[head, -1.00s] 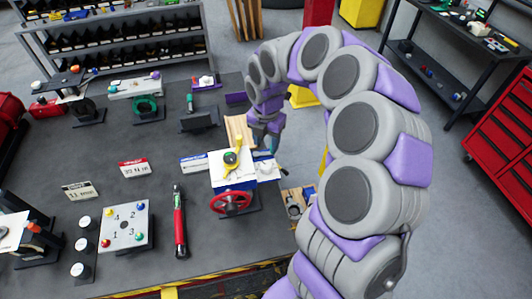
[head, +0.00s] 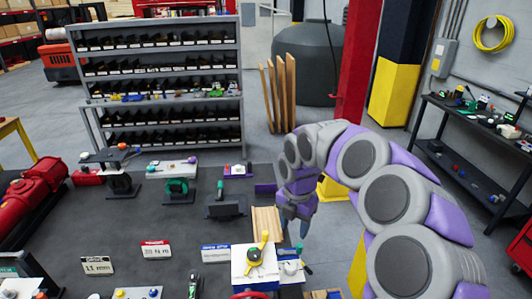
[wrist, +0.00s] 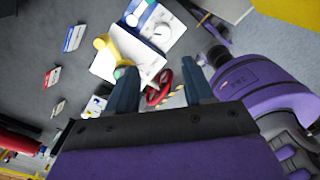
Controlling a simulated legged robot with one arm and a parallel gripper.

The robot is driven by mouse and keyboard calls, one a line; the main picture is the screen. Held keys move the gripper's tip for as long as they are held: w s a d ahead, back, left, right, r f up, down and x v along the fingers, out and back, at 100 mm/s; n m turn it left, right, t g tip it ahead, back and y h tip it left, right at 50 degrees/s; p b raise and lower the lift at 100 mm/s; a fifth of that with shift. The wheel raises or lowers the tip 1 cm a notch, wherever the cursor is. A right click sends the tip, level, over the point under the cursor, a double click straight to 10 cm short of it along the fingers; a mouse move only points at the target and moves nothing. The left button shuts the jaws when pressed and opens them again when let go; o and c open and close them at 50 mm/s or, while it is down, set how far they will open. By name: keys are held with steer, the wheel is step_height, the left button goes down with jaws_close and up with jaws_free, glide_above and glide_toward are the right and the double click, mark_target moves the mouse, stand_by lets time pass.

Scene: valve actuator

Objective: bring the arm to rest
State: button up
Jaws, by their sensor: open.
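My gripper (head: 295,222) hangs at the end of my grey and purple arm, over the right side of the dark table. In the wrist view its two dark fingers (wrist: 160,90) are spread apart with nothing between them. The valve actuator is a white box (head: 253,268) with a yellow handle (head: 262,247) on top, just left of and below my gripper in the head view. Its red handwheel (wrist: 160,88) shows beyond the fingers in the wrist view. The gripper looks apart from the actuator.
The dark table (head: 130,220) carries a red motor unit (head: 35,195), small fixtures, signs and a wooden block (head: 267,222). A grey shelf rack (head: 165,85) stands behind it. A red and yellow post (head: 350,80) and a black side table (head: 470,130) stand right. Grey floor lies between them.

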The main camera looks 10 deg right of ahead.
steer(key=s+f+m+b, duration=0.4)
steer(key=s+m+b, duration=0.1)
steer(key=s+m, duration=0.4)
steer(key=s+f+m+g+b, duration=0.1)
steer(key=s+f+m+b, duration=0.4)
steer(key=s+m, duration=0.4)
steer(key=s+f+m+b, duration=0.5)
steer(key=s+m, duration=0.4)
steer(key=s, duration=0.7)
steer(key=shift+s+d+f+m+g+b, duration=0.15)
steer(key=shift+s+f+m+g+b, duration=0.15)
steer(key=shift+s+g+b, duration=0.1)
